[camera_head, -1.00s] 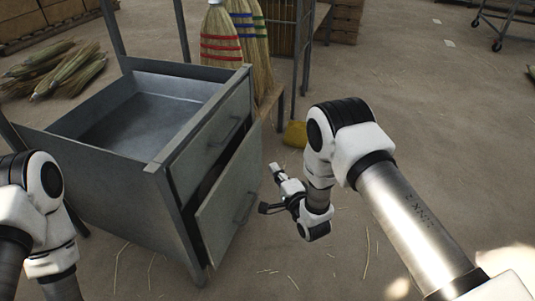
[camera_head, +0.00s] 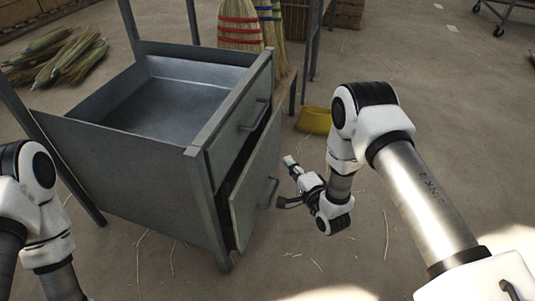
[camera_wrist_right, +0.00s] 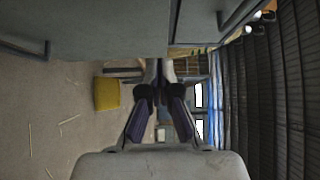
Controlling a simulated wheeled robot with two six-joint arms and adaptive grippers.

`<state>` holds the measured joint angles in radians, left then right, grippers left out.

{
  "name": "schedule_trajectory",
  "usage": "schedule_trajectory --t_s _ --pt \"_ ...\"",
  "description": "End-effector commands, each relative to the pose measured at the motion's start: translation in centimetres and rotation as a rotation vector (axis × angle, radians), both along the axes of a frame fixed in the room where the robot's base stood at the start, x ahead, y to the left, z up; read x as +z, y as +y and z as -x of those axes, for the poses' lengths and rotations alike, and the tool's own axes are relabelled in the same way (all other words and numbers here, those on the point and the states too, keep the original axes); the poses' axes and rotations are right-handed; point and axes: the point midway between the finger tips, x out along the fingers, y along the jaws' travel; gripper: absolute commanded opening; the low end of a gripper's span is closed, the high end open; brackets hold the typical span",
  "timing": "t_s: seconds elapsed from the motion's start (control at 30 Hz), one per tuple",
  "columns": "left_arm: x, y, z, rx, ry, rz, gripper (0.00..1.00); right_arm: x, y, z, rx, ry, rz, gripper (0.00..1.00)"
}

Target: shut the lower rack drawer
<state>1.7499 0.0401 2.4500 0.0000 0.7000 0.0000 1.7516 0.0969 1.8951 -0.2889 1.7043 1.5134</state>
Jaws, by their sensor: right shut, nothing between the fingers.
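The lower rack drawer (camera_head: 252,198) is part of a grey metal rack (camera_head: 150,185). Its front stands ajar, tilted-looking in the picture, with a dark gap behind its upper and left edges. Its bar handle (camera_head: 269,193) faces right. The upper drawer front (camera_head: 238,122) sits above it, less far out. My right gripper (camera_head: 291,163) is shut and empty, just right of the lower front, apart from its handle in the head view. In the right wrist view the shut fingertips (camera_wrist_right: 157,70) are by the grey fronts' edge; the lower handle (camera_wrist_right: 25,48) shows left. My left gripper is out of view.
Brooms (camera_head: 240,25) stand behind the rack. A yellow object (camera_head: 314,120) lies on the floor beyond my right gripper. Straw bundles (camera_head: 62,58) lie at the far left. The floor to the right is mostly clear, with loose straws.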

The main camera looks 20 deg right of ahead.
Motion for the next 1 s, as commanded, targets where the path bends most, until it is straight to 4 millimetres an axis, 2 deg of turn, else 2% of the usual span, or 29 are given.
schedule_trajectory --t_s 0.03,0.2,0.33,0.5,0.87,1.0 --pt "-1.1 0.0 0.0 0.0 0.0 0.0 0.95 -0.4 0.3 -1.1 0.002 -0.005 0.001 0.0" --pt "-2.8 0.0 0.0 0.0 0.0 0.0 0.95 -0.4 1.0 -4.8 0.002 -0.005 0.001 0.0" --pt "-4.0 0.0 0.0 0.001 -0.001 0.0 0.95 -0.4 2.9 -6.2 0.004 -0.003 0.001 0.0" --pt "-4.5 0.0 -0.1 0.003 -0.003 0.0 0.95 -0.2 4.2 -7.1 0.001 0.0 0.001 0.0" --pt "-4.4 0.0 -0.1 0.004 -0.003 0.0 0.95 0.0 4.3 -7.3 0.0 0.0 0.0 0.0" --pt "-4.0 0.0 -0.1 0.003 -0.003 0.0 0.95 0.1 5.0 -7.7 0.002 -0.001 0.001 0.0"
